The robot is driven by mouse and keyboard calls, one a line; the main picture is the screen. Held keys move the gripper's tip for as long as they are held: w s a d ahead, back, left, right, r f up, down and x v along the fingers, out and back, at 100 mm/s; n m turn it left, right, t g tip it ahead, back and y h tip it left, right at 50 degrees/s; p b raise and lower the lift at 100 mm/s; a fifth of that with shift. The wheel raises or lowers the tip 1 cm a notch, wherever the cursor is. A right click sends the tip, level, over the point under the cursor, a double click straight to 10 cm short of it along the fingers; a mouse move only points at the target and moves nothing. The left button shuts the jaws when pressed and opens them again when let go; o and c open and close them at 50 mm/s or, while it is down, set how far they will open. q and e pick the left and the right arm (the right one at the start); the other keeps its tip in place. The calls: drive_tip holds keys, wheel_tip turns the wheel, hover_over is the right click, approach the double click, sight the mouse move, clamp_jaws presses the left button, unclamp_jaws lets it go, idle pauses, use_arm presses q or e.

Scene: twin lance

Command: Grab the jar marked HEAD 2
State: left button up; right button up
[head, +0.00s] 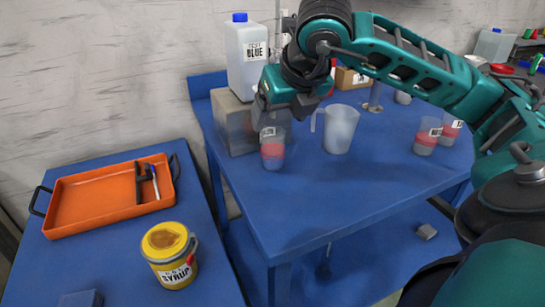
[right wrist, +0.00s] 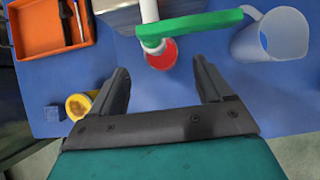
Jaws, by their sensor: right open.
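A clear jar with a red band (head: 272,153) stands upright near the left edge of the blue table. Two similar jars, a nearer one (head: 426,137) and a farther one (head: 451,130), stand at the right. Their labels are too small to read, so I cannot tell which is HEAD 2. My right gripper (head: 273,113) is open just above the left jar and overlaps its top in the head view. In the right wrist view its fingers (right wrist: 162,78) are spread and empty, with a red round shape (right wrist: 161,54) beyond them, partly under a green bar. My left gripper is not in view.
A clear pitcher (head: 341,130) stands right of the left jar. A box (head: 230,125) bearing a white container (head: 245,60) is behind left. An orange tray (head: 100,205) and a yellow syrup tin (head: 170,255) are on the left table. The front of the blue table (head: 330,205) is clear.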

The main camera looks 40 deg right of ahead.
sight(276, 127)
drive_tip(key=x, duration=0.5)
drive_tip(key=shift+d+b, duration=0.1)
drive_tip(key=shift+b, duration=0.25)
drive_tip(key=shift+c, duration=0.4)
drive_tip(key=c, duration=1.4)
drive_tip(key=shift+r, duration=0.15)
